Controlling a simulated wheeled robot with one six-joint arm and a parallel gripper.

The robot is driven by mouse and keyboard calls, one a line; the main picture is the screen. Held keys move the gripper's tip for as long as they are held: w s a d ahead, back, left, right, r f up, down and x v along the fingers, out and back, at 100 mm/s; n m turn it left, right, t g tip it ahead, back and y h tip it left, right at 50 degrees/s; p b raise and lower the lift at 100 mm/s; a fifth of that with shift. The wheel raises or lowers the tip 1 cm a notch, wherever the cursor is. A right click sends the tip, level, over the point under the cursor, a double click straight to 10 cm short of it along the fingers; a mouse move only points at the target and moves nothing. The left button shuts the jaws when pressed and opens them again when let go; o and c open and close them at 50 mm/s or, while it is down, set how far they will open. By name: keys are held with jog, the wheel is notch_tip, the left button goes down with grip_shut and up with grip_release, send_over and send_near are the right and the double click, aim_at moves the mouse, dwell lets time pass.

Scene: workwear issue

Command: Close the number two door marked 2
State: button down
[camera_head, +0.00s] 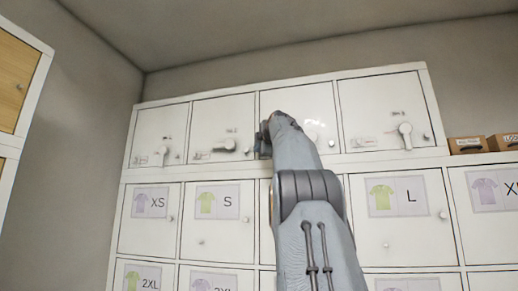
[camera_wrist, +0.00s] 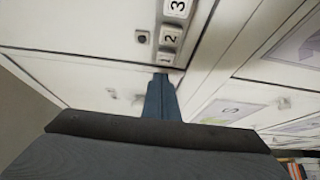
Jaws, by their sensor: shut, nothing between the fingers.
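A row of white upper doors runs across the head view. The second door from the left (camera_head: 217,112) has its lever (camera_head: 228,146) lying sideways, while the other visible levers hang downward. Its panel looks flush with the front; its small mark is too small to read. My gripper (camera_head: 262,140) is shut and empty, at the border of the second and third doors, partly hidden by my arm. In the wrist view my shut fingertips (camera_wrist: 163,80) are just below white tiles marked 1, 2 (camera_wrist: 170,38) and 3. Whether they touch cannot be told.
Lower doors carry shirt pictures with sizes, such as the S door (camera_head: 218,202) and the L door (camera_head: 397,195). Brown boxes (camera_head: 467,145) stand on the ledge at right. A wooden-fronted cabinet (camera_head: 14,85) is at far left. My arm hides part of the third upper door (camera_head: 300,100).

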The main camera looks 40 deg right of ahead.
dwell(0.3)
jog(key=b+v, duration=0.6)
jog(key=v, duration=0.1)
jog(key=shift+s+a, duration=0.25)
jog(key=shift+a, duration=0.05)
